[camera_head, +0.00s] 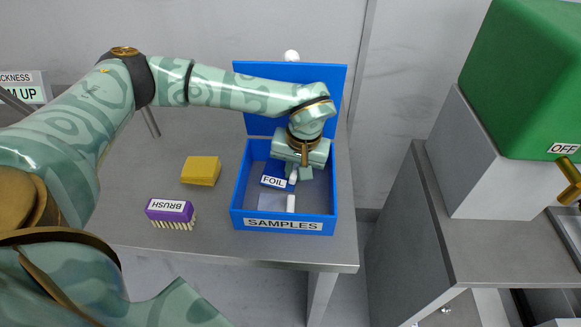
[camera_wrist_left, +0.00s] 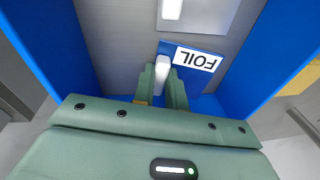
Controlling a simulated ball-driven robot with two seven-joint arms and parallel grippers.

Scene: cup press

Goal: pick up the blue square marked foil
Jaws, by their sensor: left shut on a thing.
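The blue square marked FOIL (camera_head: 272,182) is inside the blue SAMPLES box (camera_head: 236,215), towards its middle. It also shows in the left wrist view (camera_wrist_left: 189,58), with a white peg-like handle (camera_wrist_left: 162,70) at its edge. My left gripper (camera_head: 296,176) reaches down into the box from above. In the left wrist view its two fingers (camera_wrist_left: 163,84) are shut on the white handle of the foil. I cannot tell whether the foil is raised off the box floor. The fingers and palm hide part of it. My right gripper is in neither view.
A grey square with a white handle (camera_head: 291,203) lies at the box's front. The box's blue lid (camera_head: 260,73) stands open behind. A yellow sponge (camera_head: 201,170) and a purple brush (camera_head: 170,210) lie left of the box. A green machine (camera_head: 525,80) stands on the right.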

